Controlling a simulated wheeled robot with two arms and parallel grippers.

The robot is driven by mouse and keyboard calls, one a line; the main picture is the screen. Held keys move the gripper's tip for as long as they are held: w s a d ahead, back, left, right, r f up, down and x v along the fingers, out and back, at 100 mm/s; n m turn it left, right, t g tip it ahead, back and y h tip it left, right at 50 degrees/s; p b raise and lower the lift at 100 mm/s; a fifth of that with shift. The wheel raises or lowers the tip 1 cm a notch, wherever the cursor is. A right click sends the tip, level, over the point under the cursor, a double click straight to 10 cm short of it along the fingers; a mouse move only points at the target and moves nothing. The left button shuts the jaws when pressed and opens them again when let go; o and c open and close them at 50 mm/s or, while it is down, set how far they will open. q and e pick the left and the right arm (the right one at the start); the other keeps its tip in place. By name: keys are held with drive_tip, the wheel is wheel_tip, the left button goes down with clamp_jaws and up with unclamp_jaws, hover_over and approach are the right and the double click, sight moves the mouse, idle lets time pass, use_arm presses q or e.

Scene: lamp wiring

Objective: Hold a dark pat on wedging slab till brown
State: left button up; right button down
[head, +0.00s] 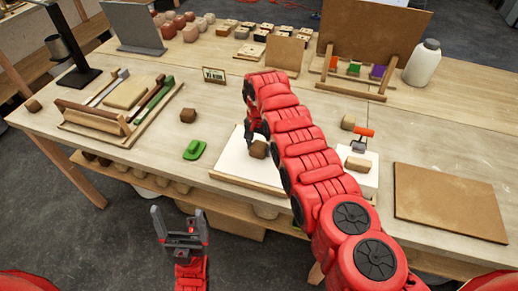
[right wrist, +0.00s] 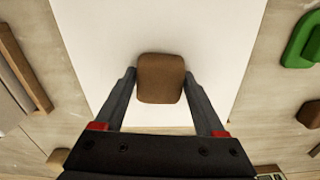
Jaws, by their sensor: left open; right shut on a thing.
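A brown pat (head: 259,150) is at the white wedging slab (head: 234,165), near the middle of the bench. In the right wrist view the pat (right wrist: 160,78) is an even medium brown, between both fingers over the white slab (right wrist: 215,40). My right gripper (right wrist: 160,85) is shut on this pat. In the head view my right arm hides part of the slab and most of that gripper. I cannot tell whether the pat touches the slab. My left gripper (head: 180,219) is open and empty, in front of the bench edge.
Another brown pat (head: 188,115) and a green piece (head: 194,149) lie left of the slab. A wooden tool tray (head: 120,108) is further left. A small white board (head: 358,165) and a brown board (head: 450,200) lie to the right. Several blocks stand behind.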

sight(259, 145)
idle(0.4)
drive_tip(key=shift+r+p, duration=0.4)
drive_tip(key=shift+r, duration=0.1)
wheel_tip(259, 145, up, 5)
drive_tip(key=shift+r+p, duration=0.15)
drive_tip(key=shift+p, duration=0.9)
drive_tip(key=shift+r, duration=0.4)
